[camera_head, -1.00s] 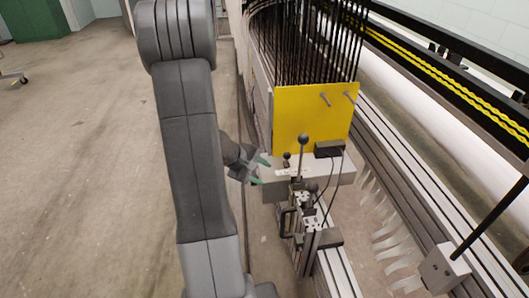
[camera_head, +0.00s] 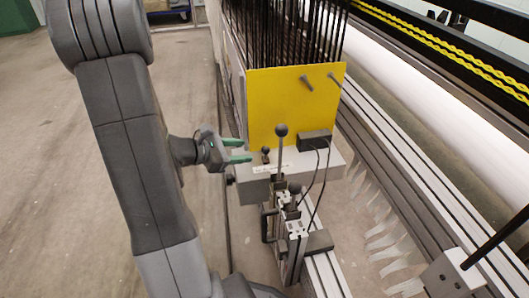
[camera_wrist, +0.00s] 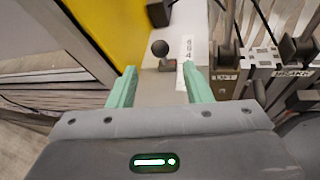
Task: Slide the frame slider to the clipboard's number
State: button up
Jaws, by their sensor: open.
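The frame slider shows as a small black ball knob (camera_head: 265,151) on a short stem, on top of a grey block (camera_head: 330,164) below a yellow panel. In the wrist view the knob (camera_wrist: 160,48) stands just beyond and between my fingertips. A white scale strip (camera_head: 271,169) lies beside it; in the wrist view the strip (camera_wrist: 188,48) has marks too small to read surely. My gripper (camera_head: 246,151) is open, its green fingers pointing at the knob from the left, apparently empty. The clipboard is not in view.
The yellow panel (camera_head: 290,105) rises behind the knob. A taller lever with a black ball (camera_head: 281,131) stands close to the right of it. A black box (camera_head: 314,140) with cables is further right. Open floor lies to the left.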

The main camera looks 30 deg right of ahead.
aim_at(262, 150)
jog(key=b+x, duration=0.2)
jog(key=x, duration=0.7)
